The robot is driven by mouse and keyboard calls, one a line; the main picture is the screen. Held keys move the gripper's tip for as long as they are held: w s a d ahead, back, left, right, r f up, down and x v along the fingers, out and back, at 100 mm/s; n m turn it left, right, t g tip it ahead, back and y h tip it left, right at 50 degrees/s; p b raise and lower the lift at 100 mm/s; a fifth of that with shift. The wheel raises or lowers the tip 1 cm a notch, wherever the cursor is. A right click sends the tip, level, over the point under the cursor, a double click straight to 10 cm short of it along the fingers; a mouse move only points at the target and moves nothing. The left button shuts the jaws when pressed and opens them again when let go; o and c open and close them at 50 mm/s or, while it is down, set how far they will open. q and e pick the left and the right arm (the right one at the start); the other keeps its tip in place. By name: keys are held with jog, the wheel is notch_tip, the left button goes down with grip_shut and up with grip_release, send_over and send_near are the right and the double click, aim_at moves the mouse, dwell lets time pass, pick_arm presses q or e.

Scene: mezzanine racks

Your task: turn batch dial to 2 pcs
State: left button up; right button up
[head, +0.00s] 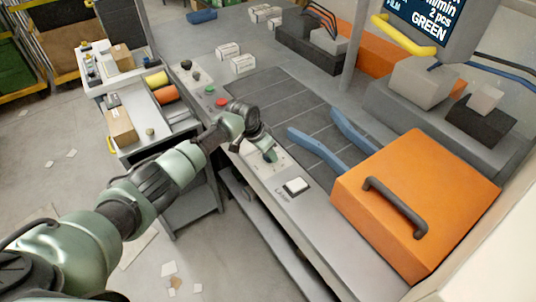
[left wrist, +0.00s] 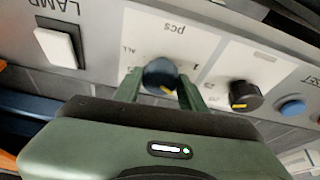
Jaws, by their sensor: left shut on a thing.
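The batch dial is a round dark blue knob (left wrist: 160,72) with a yellow mark, on a light panel with an upside-down "pcs" label. "ALL" reads on its left and what looks like "1" on its right. In the left wrist view the yellow mark sits at the knob's lower right edge. My left gripper (left wrist: 160,88) is shut on the knob, a green finger on each side. In the head view the gripper (head: 266,150) is over the panel, and the knob (head: 269,157) shows just below it. The screen (head: 432,14) reads "2 pcs" and "GREEN". My right gripper is out of view.
A black knob (left wrist: 245,95) with a yellow mark and a blue button (left wrist: 292,106) sit beside the dial. A white LAMP switch (head: 296,186) lies on the other side. A red button (head: 221,101), blue guide rails (head: 318,148) and an orange hood (head: 415,190) are close by.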

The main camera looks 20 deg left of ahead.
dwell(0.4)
pick_arm(q)
jog(key=o, duration=1.3)
jog(key=shift+o, duration=0.2)
jog(key=b+v, duration=0.1)
jog(key=v, duration=0.7)
